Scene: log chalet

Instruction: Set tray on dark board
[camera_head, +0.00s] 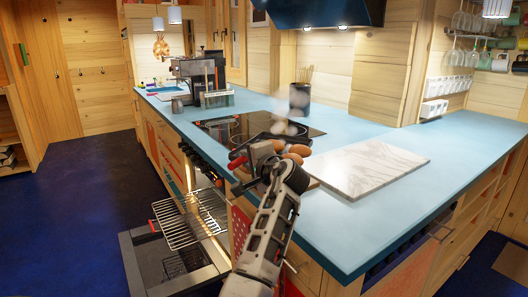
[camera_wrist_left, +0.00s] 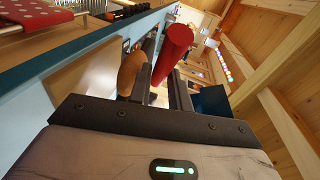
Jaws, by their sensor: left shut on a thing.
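My left gripper (camera_head: 258,162) is shut on a red rounded handle (camera_head: 237,163) at the counter's front edge. In the left wrist view the red handle (camera_wrist_left: 173,55) stands between the fingers. Several brown rounded buns or eggs (camera_head: 297,152) sit right beside the gripper; one brown thing (camera_wrist_left: 131,73) shows by a finger in the left wrist view. The tray under them is mostly hidden by the gripper and arm, and I cannot tell whether it touches the counter. No separate dark board shows clearly; a black cooktop (camera_head: 222,130) lies just behind. My right gripper is not in view.
A white marble slab (camera_head: 368,168) lies right of the gripper. The blue counter (camera_head: 360,232) is bare in front of it. A dark utensil pot (camera_head: 299,98) and a coffee machine (camera_head: 195,72) stand farther back. Below, the oven is open with its rack (camera_head: 188,222) out.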

